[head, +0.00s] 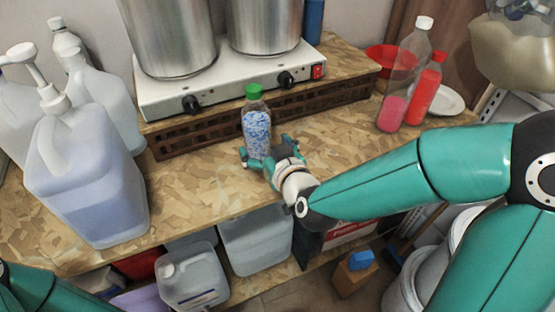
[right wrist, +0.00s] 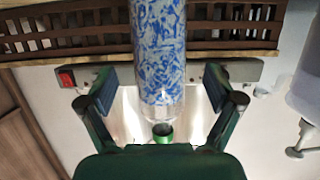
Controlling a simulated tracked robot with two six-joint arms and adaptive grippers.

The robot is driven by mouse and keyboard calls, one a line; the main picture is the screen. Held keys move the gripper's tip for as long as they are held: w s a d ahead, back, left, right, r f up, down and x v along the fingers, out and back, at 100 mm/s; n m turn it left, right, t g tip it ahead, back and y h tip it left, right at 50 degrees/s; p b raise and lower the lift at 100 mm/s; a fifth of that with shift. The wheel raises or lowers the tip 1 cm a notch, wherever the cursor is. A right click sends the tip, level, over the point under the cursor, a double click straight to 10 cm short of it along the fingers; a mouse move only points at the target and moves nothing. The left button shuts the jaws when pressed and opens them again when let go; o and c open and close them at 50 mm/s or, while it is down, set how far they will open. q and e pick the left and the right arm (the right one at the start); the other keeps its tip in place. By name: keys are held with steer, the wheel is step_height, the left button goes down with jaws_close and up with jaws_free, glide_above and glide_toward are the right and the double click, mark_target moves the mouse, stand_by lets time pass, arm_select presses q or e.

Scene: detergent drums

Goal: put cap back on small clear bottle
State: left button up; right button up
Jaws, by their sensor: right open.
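A small clear bottle (head: 257,135) with a blue-and-white patterned body stands upright near the table's middle, in front of the hotplate. A green cap (head: 253,91) sits at its top; how firmly it is seated I cannot tell. In the right wrist view the bottle (right wrist: 160,50) appears upside down, its green cap (right wrist: 162,131) at the lower end. My right gripper (head: 268,150) is open at the bottle's lower part. In the right wrist view my right gripper (right wrist: 160,86) has its fingers apart on both sides of the bottle, with gaps. My left gripper is out of view.
A white hotplate (head: 220,92) with two metal pots stands behind on a brown slatted rack (head: 205,132). Large jugs (head: 88,180) crowd the left. A clear bottle with pink liquid (head: 392,113) and a red bottle (head: 424,92) stand right. Bare tabletop (head: 195,195) lies in front.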

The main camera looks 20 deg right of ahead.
steer(key=b+v, duration=0.5)
steer(key=v, duration=0.1)
steer(key=shift+s, duration=0.4)
steer(key=shift+d, duration=0.1)
